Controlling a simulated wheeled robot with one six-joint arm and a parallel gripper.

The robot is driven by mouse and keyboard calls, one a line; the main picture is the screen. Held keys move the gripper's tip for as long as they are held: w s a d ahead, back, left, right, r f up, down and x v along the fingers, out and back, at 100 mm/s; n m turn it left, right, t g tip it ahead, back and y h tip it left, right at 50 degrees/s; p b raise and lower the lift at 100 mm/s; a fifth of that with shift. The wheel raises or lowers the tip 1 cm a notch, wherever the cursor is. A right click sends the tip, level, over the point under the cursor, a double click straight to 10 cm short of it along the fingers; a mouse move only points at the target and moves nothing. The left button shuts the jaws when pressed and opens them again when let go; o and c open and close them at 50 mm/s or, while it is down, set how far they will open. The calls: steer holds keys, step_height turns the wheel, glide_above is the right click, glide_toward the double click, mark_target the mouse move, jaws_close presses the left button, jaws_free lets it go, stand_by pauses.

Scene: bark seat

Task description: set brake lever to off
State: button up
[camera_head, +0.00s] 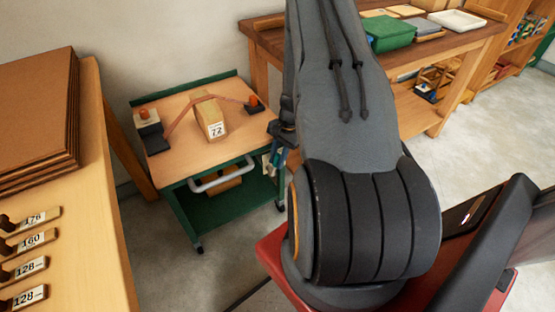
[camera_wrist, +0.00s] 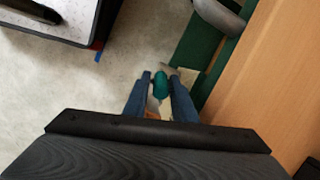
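A small green trolley with a wooden top (camera_head: 180,112) stands left of my arm in the head view. At its right side is a small teal piece (camera_wrist: 161,86), probably the brake lever's handle. In the wrist view it lies between the blue fingertips of my gripper (camera_wrist: 160,76). The fingers stand a little apart on either side of it; I cannot tell whether they press on it. In the head view my gripper (camera_head: 276,150) is at the trolley's right edge, partly hidden by my arm. The lever's setting and any markings cannot be made out.
On the trolley stand a block marked 72 (camera_head: 215,128) and posts with a reddish strap. A grey handle (camera_head: 222,178) is on its front. A bench with numbered pieces (camera_head: 30,240) is at left, a workbench (camera_head: 440,48) behind. Bare floor (camera_head: 460,145) lies right.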

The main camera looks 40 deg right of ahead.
steer(key=v, duration=0.8)
steer(key=shift+f, duration=0.1)
